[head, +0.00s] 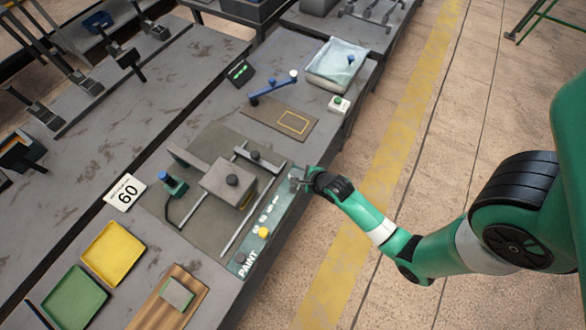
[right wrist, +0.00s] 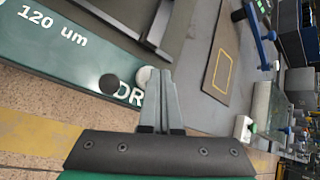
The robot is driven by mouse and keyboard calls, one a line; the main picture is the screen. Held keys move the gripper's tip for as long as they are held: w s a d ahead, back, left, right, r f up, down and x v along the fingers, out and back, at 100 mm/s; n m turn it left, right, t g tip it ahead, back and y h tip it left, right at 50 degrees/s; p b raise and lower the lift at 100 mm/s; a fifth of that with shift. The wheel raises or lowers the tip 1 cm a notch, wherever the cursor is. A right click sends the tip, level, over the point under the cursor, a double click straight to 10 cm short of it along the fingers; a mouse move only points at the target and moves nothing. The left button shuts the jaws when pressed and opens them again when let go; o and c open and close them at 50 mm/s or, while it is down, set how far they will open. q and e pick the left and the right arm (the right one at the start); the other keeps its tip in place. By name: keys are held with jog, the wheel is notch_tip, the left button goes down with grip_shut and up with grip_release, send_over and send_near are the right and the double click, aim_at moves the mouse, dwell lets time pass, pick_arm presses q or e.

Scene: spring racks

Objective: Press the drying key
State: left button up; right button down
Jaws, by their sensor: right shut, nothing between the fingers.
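The long green panel (head: 277,212) lies along the table's front edge, with "PAINT" at its near end and a yellow button (head: 263,233) on it. In the right wrist view the panel (right wrist: 60,45) shows "120 um" and the letters "DR", the rest of that word hidden by my fingers. A pale round key (right wrist: 147,76) sits beside the letters, partly behind the fingertips, and a dark round knob (right wrist: 109,84) is to its left. My right gripper (head: 298,181) is shut and empty at the panel's far end; it also shows in the wrist view (right wrist: 163,78). I cannot tell whether it touches the key. My left gripper is out of view.
A grey block (head: 229,181) with a knob stands on rails behind the panel. A mat with a yellow outline (head: 280,121), a blue-handled tool (head: 272,87), a small white box with a green button (head: 339,104) and a cloth-filled tray (head: 337,64) lie beyond. The floor aisle is clear.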

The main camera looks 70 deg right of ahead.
jog(key=shift+f+b, duration=0.45)
jog(key=shift+f, duration=0.2)
dwell(0.5)
jog(key=shift+r, duration=0.15)
jog(key=shift+r+p, duration=0.9)
jog(key=shift+p, duration=0.25)
notch_tip(320, 180, up, 5)
jog(key=p, duration=0.5)
jog(key=shift+r, duration=0.15)
dwell(0.3)
